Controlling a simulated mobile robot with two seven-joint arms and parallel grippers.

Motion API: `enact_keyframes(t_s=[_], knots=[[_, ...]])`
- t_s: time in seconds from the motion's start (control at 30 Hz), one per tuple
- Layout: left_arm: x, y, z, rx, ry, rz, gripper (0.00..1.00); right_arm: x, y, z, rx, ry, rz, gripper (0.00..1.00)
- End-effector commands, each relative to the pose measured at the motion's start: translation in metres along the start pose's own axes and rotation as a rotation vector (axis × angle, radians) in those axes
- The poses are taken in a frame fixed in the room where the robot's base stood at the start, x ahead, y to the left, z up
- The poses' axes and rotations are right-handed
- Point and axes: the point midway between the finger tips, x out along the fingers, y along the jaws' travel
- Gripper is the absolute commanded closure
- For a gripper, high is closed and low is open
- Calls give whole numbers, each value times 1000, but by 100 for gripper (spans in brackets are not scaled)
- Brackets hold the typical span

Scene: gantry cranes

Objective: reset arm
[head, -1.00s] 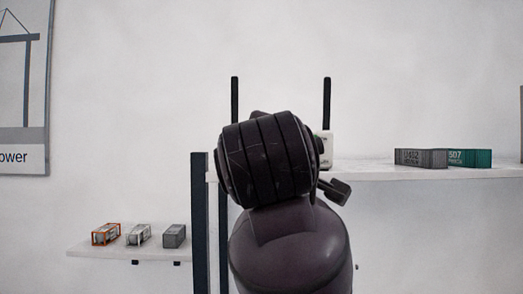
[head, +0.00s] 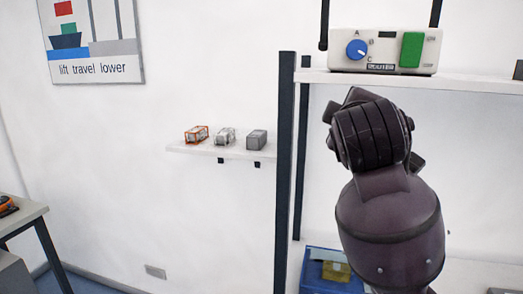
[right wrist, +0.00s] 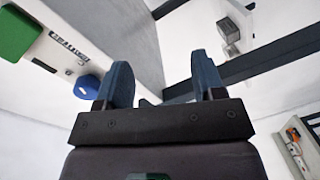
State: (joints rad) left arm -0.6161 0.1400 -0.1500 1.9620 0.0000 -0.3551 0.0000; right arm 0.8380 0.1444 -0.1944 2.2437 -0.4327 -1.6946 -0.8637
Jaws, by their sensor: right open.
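My right arm rises in the right half of the head view, in front of the tall shelf unit. Its gripper fingers are mostly hidden behind the wrist there. In the right wrist view my right gripper (right wrist: 162,85) shows two blue fingers spread apart with nothing between them. A pale control box (head: 387,43) with a blue dial, a green button and two antennas stands on the upper shelf, above my wrist in the head view. It also shows at the upper left of the right wrist view (right wrist: 60,45). My left gripper is in neither view.
A small wall shelf (head: 190,150) at centre holds an orange-framed, a white and a grey model container. Dark posts (head: 286,170) of the shelf unit stand beside my arm. A blue bin (head: 316,272) sits low. A table (head: 30,213) stands at far left.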

Motion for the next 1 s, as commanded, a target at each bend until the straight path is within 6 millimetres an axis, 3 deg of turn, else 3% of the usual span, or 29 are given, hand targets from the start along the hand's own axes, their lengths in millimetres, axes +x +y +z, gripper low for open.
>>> enact_keyframes(t_s=[0.03,0.2,0.5,0.77,1.0], knots=[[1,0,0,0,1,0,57,11,-22,11,11,-4,-27,37],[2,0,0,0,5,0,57,38,-86,42,77,7,-93,37],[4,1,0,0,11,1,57,57,-205,110,233,10,-219,37],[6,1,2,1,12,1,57,41,-308,178,409,-17,-324,37],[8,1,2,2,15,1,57,0,-395,245,599,-69,-405,37]])
